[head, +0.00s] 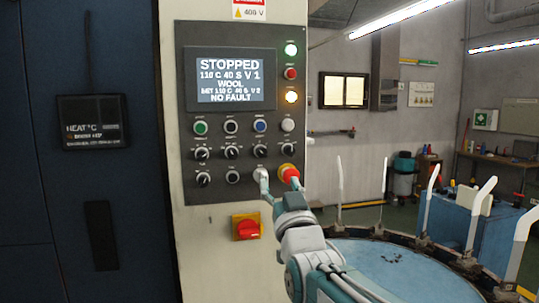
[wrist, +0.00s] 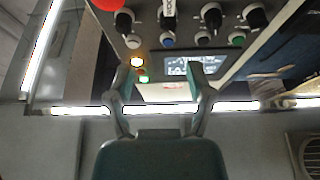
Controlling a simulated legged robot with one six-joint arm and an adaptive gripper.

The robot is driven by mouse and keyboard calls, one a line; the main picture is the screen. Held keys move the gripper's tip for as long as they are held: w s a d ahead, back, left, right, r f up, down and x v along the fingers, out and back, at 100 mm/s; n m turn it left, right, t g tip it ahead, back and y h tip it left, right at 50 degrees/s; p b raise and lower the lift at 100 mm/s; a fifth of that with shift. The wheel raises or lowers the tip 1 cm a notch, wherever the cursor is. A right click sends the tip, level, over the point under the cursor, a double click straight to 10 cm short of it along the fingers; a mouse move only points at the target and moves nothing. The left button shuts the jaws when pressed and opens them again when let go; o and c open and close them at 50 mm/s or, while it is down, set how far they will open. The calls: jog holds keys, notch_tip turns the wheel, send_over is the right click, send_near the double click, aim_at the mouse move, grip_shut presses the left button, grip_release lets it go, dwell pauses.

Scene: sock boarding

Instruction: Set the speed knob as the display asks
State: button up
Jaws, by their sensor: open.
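The display (head: 231,79) on the panel reads STOPPED, 110 C 40 S V 1, WOOL, then a SET line with 110 C 40 S V 2, and NO FAULT. It also shows upside down in the wrist view (wrist: 188,66). Two rows of black knobs sit below the buttons; their labels are too small to tell which is speed.
A round blue-topped table (head: 385,265) with upright white boards stands to the right. A dark blue cabinet (head: 60,210) is at left.

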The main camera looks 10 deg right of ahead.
aim_at(264, 156)
jog(key=x, duration=1)
jog(key=shift+w+a, duration=0.2)
jog(key=shift+a, duration=0.7)
jog(key=shift+c, duration=1.3)
jog(key=c, duration=0.5)
jog(key=shift+d, duration=0.4)
grip_shut()
